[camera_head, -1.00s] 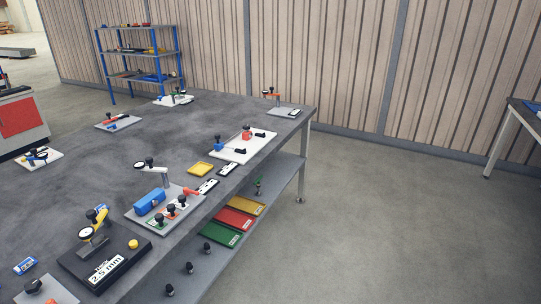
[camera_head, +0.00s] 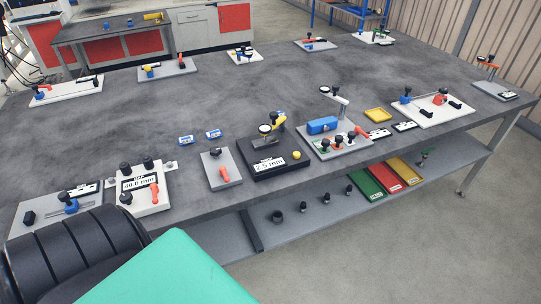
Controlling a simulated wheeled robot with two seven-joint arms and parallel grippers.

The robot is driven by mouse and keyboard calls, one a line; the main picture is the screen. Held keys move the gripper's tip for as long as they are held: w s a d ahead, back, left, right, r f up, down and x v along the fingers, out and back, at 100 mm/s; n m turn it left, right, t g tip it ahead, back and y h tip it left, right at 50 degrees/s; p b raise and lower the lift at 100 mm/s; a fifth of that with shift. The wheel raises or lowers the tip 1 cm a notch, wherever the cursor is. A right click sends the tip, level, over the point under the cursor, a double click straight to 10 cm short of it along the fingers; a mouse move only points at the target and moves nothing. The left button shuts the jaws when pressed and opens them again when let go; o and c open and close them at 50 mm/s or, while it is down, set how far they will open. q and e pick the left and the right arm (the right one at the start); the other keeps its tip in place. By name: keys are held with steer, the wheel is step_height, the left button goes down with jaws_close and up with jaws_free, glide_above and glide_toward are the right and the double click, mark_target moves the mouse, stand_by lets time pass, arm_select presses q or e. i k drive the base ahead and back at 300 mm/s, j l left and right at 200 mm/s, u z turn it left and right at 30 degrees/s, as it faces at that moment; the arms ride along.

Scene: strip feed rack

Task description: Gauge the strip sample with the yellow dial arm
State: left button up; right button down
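A plate reading 2.5 mm (camera_head: 270,164) is on the base's front. Two small blue-and-white pieces, one on the left (camera_head: 186,140) and one on the right (camera_head: 214,134), lie flat behind the base; I cannot tell whether either is the strip sample. Neither of my grippers is in view.
A grey plate with an orange handle (camera_head: 225,174) stands left of the black base. A fixture with a blue cylinder (camera_head: 322,125) stands close on its right. A 40.0 mm fixture (camera_head: 140,187) is further left. The bench middle is clear. Coloured trays (camera_head: 384,176) lie on the lower shelf.

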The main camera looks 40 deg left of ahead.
mark_target(265, 130)
steer(key=u, duration=1.3)
